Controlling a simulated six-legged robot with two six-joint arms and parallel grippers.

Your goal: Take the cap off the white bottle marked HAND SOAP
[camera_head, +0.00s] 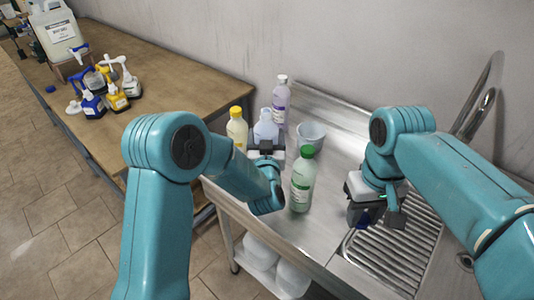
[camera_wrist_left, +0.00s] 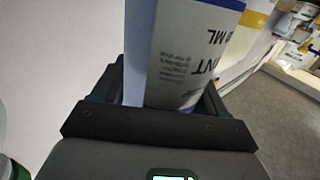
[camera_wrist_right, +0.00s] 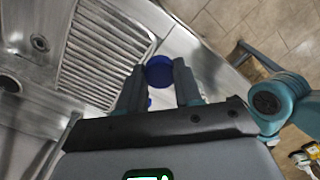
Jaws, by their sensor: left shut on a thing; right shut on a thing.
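My left gripper (camera_head: 267,152) is shut around a pale blue-white bottle (camera_head: 265,127) by the basin. In the left wrist view this bottle (camera_wrist_left: 187,60) has a white label with upside-down letters ending in NT. I cannot read HAND SOAP on any bottle. My right gripper (camera_head: 375,208) is over the ribbed drainboard, well to the right of the bottles. In the right wrist view it is shut on a round dark blue cap (camera_wrist_right: 159,70) between its fingertips. Whether anything hangs below the cap is hard to tell.
A green-capped bottle (camera_head: 302,180), a yellow bottle (camera_head: 237,128), a purple bottle (camera_head: 281,100) and a pale jug (camera_head: 310,133) stand close around the left gripper. The wooden table (camera_head: 170,75) at left holds several spray and pump bottles. The steel counter (camera_head: 330,210) is clear in its middle.

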